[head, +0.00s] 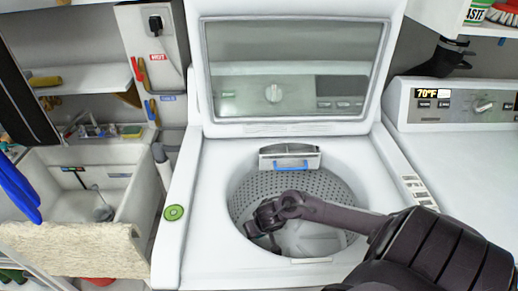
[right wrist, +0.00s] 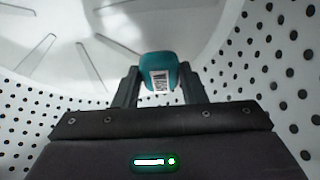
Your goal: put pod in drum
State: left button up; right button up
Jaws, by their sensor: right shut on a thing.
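The washing machine's drum (head: 345,200) is a perforated tub under a raised lid in the head view. My right arm reaches in from the right, and my right gripper (head: 262,228) is down inside the drum opening. In the right wrist view the gripper (right wrist: 158,82) is shut on the pod (right wrist: 160,66), a small teal piece with a white barcode label. The drum wall (right wrist: 290,60) and pale ribbed drum bottom (right wrist: 60,40) lie beyond it. The pod is hidden in the head view. My left gripper is not in view.
The raised lid (head: 290,75) stands behind the opening. A dispenser with a blue handle (head: 290,163) sits at the opening's back rim. A second machine (head: 460,150) stands on the right, a sink (head: 85,190) on the left.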

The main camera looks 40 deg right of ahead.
jog(key=shift+f, duration=0.55)
jog(key=o, duration=0.9)
jog(key=shift+o, duration=0.2)
jog(key=shift+r, duration=0.3)
jog(key=d+p+v, duration=0.1)
jog(key=p+v, duration=0.1)
jog(key=v, duration=0.6)
jog(key=shift+a, duration=0.45)
jog(key=shift+w, duration=0.15)
